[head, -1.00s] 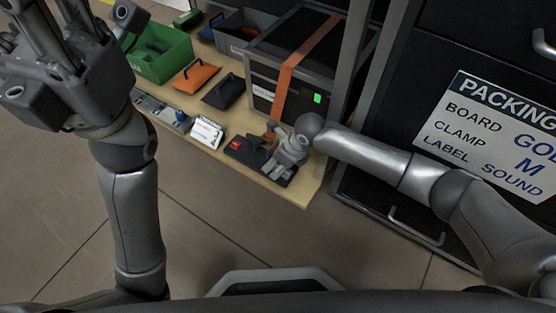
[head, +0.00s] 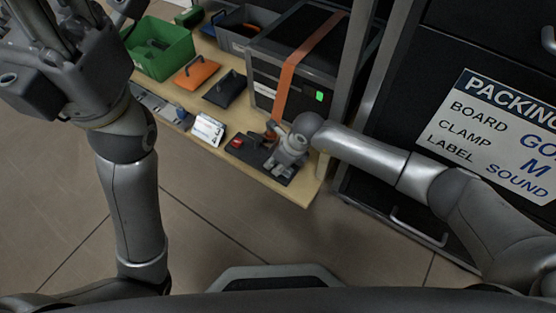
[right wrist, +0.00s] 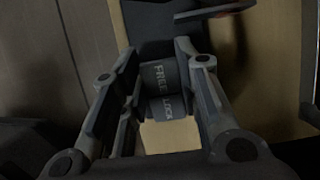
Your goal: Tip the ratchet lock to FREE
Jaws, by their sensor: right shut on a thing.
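The ratchet lock (right wrist: 162,80) is a dark rocker block marked FREE and LOCK, in the middle of the right wrist view. The FREE face is farther up the picture, the LOCK face below it. My right gripper (right wrist: 160,62) has its fingers on both sides of the block and is shut on it. In the head view my right gripper (head: 281,160) is over a black base plate (head: 248,157) with a red part, at the bench's near right corner, and hides the lock. My left gripper (head: 45,70) is raised at upper left; its fingertips are cut off or unclear.
An orange strap (head: 294,65) runs over a black case (head: 265,100) behind the plate. A dark cabinet with a packing sign (head: 490,135) is at right.

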